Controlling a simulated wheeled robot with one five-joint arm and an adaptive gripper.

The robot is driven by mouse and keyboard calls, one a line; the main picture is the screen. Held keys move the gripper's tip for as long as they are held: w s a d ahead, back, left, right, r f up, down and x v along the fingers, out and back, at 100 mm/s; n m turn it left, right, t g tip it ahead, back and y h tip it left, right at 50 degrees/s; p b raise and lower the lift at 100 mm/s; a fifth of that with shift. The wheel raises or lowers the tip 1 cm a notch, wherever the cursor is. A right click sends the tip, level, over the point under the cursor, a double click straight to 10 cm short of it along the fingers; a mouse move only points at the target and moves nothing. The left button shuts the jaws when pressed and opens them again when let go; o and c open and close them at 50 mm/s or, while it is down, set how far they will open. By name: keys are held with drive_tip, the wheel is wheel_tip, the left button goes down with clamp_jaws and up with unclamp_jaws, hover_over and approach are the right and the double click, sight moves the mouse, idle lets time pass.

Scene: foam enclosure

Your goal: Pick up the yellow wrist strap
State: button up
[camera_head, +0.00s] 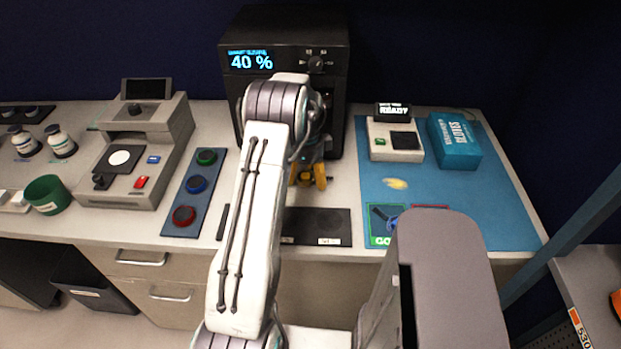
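A small pale-yellow item (395,184), which looks like the yellow wrist strap, lies flat on the blue mat (470,204) on the right part of the counter. It is small and its details are hard to make out. My gripper (308,182) hangs over the counter in front of the black machine, to the left of the mat and apart from the strap. Its orange-yellow fingers are spread, with nothing visible between them. Part of the gripper is hidden behind my arm.
A black machine (285,28) showing 40 % stands behind my gripper. A white tester (380,150) reading READY and a blue glove box (454,141) stand behind the strap. A green card (381,222) lies in front. A button panel (196,190) and grey device (150,150) are left.

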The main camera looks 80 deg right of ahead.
drive_tip(key=c, duration=0.9)
